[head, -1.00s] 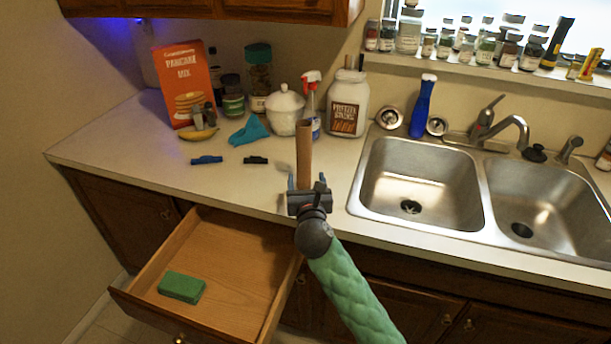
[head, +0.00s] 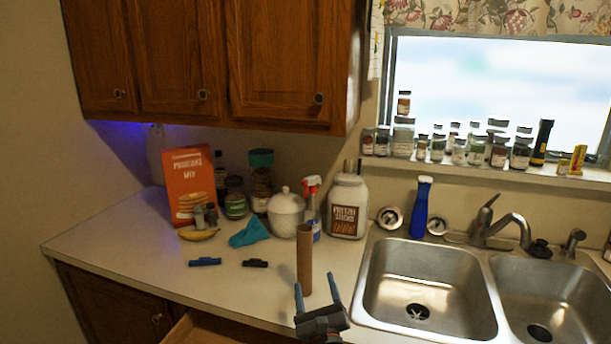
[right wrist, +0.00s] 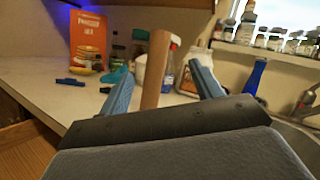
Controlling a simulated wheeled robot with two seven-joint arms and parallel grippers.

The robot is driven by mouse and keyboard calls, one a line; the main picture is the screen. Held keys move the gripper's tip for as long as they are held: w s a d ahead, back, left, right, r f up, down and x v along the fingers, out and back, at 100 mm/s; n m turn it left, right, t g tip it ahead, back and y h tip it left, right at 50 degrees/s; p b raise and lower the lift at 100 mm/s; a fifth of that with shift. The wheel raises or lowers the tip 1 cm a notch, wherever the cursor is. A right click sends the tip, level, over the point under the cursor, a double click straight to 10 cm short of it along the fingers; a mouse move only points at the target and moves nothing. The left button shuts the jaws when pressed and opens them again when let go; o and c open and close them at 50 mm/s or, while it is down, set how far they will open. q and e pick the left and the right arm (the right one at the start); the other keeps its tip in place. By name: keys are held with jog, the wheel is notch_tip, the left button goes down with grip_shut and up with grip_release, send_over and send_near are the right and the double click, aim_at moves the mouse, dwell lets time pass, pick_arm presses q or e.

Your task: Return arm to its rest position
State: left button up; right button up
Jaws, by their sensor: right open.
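My right gripper (head: 315,298) is at the lower middle of the head view, near the counter's front edge. Its two blue fingers are apart with nothing gripped. A brown cardboard tube (head: 304,260) stands upright on the counter just beyond the fingertips. In the right wrist view the tube (right wrist: 155,70) shows between the open fingers, beyond them. My left gripper is not in view.
The counter (head: 130,250) holds a pancake mix box (head: 190,180), a white lidded jar (head: 285,213), a pretzel jar (head: 347,207), a teal cloth (head: 249,233) and two clips (head: 205,262). A double sink (head: 425,285) is at right. An open drawer (head: 205,332) is below.

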jog(key=s+a+f+n+g+y, duration=0.1)
jog(key=s+f+n+g+y, duration=0.15)
jog(key=s+n+y, duration=0.6)
jog(key=s+a+f+n+g+y, duration=0.2)
jog(key=s+n+g, duration=0.25)
jog(key=n, duration=0.95)
jog(key=s+d+f+n+g+h, duration=0.45)
jog(key=s+f+n, duration=0.3)
jog(key=f, duration=0.55)
jog(key=s+d+f+n+g+h, duration=0.1)
jog(key=s+d+f+g+h, duration=0.2)
jog(key=s+d+f+h, duration=0.35)
jog(key=s+d+f+g+h, duration=0.35)
jog(key=s+d, duration=0.45)
jog(key=d, duration=0.3)
jog(key=s+a+f+g, duration=0.1)
jog(key=s+a+f, duration=0.1)
jog(key=f, duration=1.7)
jog(key=s+a+f+g, duration=0.1)
jog(key=s+f, duration=0.1)
jog(key=f, duration=1.6)
jog(key=shift+s+a+f+y, duration=0.2)
jog(key=shift+a+f+y, duration=0.15)
jog(key=shift+f+y, duration=0.05)
